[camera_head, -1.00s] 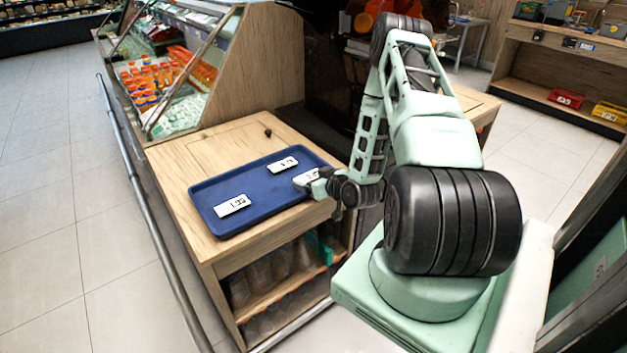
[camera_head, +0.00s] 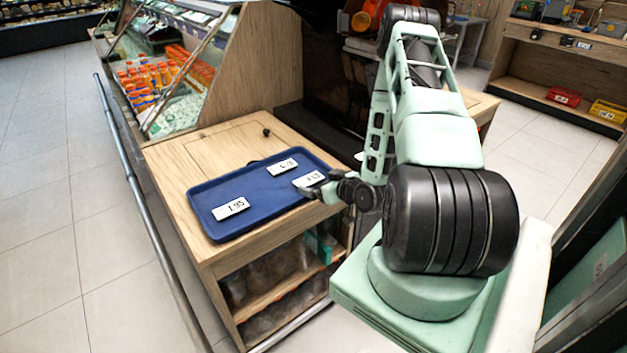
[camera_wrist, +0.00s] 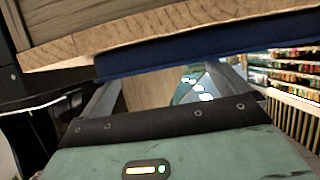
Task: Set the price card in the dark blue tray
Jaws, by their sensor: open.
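The dark blue tray (camera_head: 262,210) lies on the wooden counter. A price card (camera_head: 309,179) lies in it by its right side, close to my gripper. A second card (camera_head: 283,167) lies near the back and a third card (camera_head: 231,208) at the front left. My gripper (camera_head: 313,191) is open at the tray's right edge, just in front of the nearest card, and looks empty. In the wrist view the tray (camera_wrist: 190,52) shows as a blue edge beyond my spread fingers; no card shows between them.
The wooden counter (camera_head: 205,156) has bare room behind the tray and a small dark knob (camera_head: 267,131). Bottles stand on the shelf below. A glass display case (camera_head: 185,60) stands behind to the left, and a metal rail (camera_head: 140,190) runs along the left.

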